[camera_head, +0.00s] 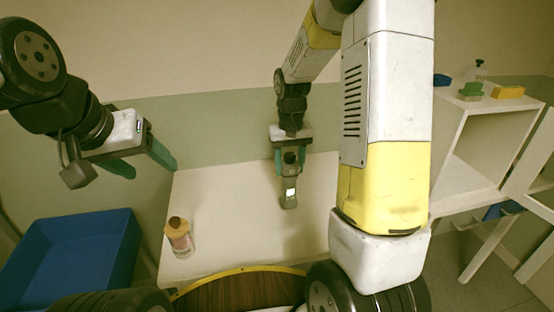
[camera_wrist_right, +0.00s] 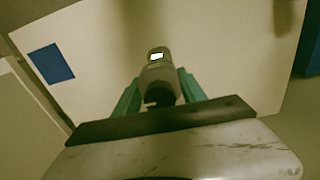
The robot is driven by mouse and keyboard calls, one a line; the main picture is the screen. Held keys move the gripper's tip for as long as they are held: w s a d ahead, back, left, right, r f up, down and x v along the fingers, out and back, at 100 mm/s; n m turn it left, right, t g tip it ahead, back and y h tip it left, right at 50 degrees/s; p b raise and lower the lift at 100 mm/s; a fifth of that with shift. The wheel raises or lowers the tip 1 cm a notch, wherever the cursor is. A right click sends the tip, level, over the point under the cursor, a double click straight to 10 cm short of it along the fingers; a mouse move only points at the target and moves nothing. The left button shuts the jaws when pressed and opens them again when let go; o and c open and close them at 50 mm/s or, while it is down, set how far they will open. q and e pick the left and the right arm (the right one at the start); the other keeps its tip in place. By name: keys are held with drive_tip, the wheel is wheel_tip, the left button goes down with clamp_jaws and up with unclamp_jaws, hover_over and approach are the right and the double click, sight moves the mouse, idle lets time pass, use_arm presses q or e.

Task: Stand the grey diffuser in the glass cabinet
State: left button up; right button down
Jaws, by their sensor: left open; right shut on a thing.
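The grey diffuser (camera_head: 289,194) is a small bottle with a dark top and a bright white label. My right gripper (camera_head: 290,165) is shut on it and holds it upright over the white table. In the right wrist view the diffuser (camera_wrist_right: 160,75) sits between the green fingers of the right gripper (camera_wrist_right: 160,92). My left gripper (camera_head: 146,163) is open and empty at the left, above the blue bin. No glass cabinet can be made out for certain in these views.
A blue bin (camera_head: 75,255) is at the left. A white shelf unit (camera_head: 485,120) at the right bears a green item (camera_head: 470,91), a yellow block (camera_head: 508,92) and a clear bottle (camera_head: 479,69).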

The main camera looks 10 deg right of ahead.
drive_tip(key=shift+w+f, duration=1.95)
drive_tip(key=shift+w, duration=0.25)
drive_tip(key=c, duration=0.7)
unclamp_jaws()
drive_tip(key=shift+f, duration=0.15)
drive_tip(key=shift+o, duration=0.2)
